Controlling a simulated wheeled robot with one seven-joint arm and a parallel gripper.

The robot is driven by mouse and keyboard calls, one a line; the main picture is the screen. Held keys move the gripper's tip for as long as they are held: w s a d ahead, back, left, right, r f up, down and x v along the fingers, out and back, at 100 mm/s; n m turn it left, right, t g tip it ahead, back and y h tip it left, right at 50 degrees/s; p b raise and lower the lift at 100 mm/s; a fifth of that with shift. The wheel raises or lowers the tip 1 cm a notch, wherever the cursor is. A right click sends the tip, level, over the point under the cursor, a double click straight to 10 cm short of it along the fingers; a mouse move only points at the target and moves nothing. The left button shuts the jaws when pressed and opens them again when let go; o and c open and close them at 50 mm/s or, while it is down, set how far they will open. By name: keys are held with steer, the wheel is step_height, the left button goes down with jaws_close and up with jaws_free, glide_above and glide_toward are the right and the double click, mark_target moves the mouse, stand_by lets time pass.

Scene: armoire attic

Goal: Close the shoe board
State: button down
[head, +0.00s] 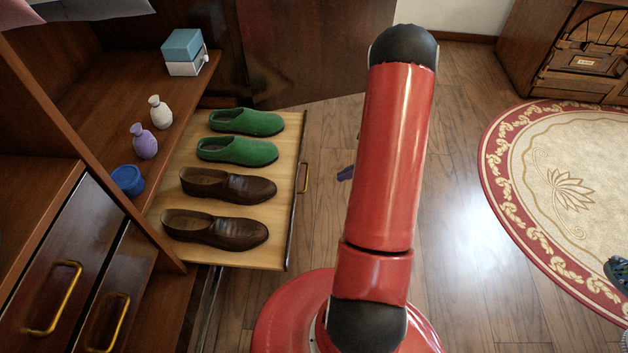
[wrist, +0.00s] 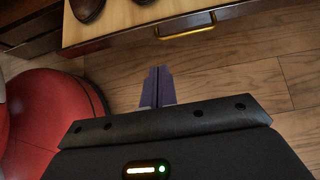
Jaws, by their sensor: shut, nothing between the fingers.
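The shoe board (head: 283,222) is a light wooden pull-out board with a dark front edge, slid out from the armoire on the left in the head view. Green shoes (head: 240,151) and brown shoes (head: 215,229) lie on it. Its brass handle (head: 304,177) sits on the front edge and also shows in the wrist view (wrist: 184,31). My gripper (wrist: 158,72) is shut and empty, a little apart from the board's front, with its fingertips pointing toward it near the handle. In the head view only a small purple bit of my gripper (head: 346,173) shows beside my red arm.
The armoire shelf above holds a blue-white box (head: 184,52), a white bottle (head: 160,112), a purple bottle (head: 143,141) and a blue jar (head: 128,180). Drawers with brass handles (head: 55,299) are at lower left. Wood floor lies open before the board; a round rug (head: 560,190) is at right.

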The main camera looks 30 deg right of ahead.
mark_target(212, 179)
steer(key=x, duration=0.4)
steer(key=r+x, duration=0.1)
steer(key=x, duration=0.3)
steer(key=w+a+b+x, duration=0.1)
steer(key=x, duration=0.3)
steer(key=shift+a+r, duration=0.15)
steer(key=shift+r, duration=0.2)
steer(key=shift+w+a, duration=0.1)
steer(key=shift+a, duration=0.15)
steer(key=w+a+b, duration=0.1)
steer(key=w+a, duration=0.4)
steer(key=a, duration=0.2)
steer(key=w+a+b, duration=0.2)
steer(key=w+a, duration=0.3)
steer(key=a, duration=0.3)
steer(key=w+a+b, duration=0.1)
steer(key=w+a, duration=0.4)
steer(key=a, duration=0.2)
steer(key=shift+w+a+b, duration=0.1)
steer(key=shift+a+b, duration=0.2)
steer(key=shift+b, duration=0.05)
steer(key=shift+w+a, duration=0.6)
steer(key=shift+a, duration=0.2)
